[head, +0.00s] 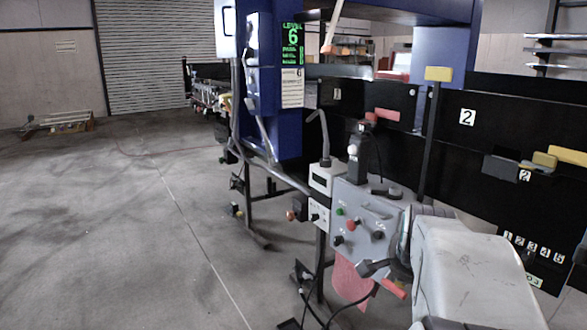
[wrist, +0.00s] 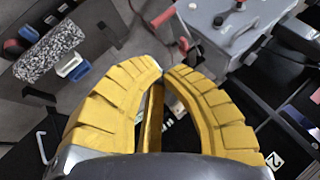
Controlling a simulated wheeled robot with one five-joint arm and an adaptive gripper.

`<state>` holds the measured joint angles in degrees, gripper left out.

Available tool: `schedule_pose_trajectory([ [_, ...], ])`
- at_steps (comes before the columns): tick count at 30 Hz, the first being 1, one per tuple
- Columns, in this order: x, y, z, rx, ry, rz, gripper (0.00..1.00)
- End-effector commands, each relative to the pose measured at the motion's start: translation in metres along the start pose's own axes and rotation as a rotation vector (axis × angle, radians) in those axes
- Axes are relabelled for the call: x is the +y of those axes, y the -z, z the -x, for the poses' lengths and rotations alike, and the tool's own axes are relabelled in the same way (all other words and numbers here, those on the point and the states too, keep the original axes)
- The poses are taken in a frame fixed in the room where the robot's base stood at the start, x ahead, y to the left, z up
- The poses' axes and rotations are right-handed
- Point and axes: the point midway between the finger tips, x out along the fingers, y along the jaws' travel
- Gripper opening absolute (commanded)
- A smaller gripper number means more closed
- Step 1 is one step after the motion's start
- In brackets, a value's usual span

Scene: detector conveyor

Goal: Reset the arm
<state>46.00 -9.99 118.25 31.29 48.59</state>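My gripper (wrist: 163,70) shows in the wrist view as two yellow ribbed fingers that curve inward. Their tips meet or nearly meet, and I see nothing held at the tips. A thin yellow bar (wrist: 153,115) shows between the fingers; I cannot tell what it belongs to. In the head view, a pale grey link of my arm (head: 465,270) is at the lower right, and my gripper cannot be made out there. The grey control box (head: 365,225) stands just left of the arm. It also shows beyond the fingertips in the wrist view (wrist: 225,35).
A black conveyor side panel (head: 480,130) with number labels runs along the right. A blue detector frame (head: 285,120) stands at the middle. A speckled pad (wrist: 48,52) lies at the left of the wrist view. Open concrete floor (head: 120,230) fills the left.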

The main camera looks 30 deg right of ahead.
Motion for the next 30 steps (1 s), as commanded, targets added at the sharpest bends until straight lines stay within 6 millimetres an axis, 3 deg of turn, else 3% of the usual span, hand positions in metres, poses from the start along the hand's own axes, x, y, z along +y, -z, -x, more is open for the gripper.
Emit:
schedule_pose_trajectory([
  [1,-0.015,-0.027,0.024,-0.06,0.012,0.132,0.0],
  [5,-0.019,-0.094,0.064,-0.197,0.038,0.467,0.0],
  [9,-0.006,-0.15,0.107,-0.324,0.081,0.813,0.0],
  [12,0.009,-0.179,0.133,-0.397,0.117,1.033,0.0],
  [15,0.025,-0.198,0.154,-0.456,0.151,1.216,0.0],
  [21,0.051,-0.217,0.178,-0.526,0.2,1.455,0.0],
  [30,0.057,-0.221,0.183,-0.543,0.212,1.511,0.0],
])
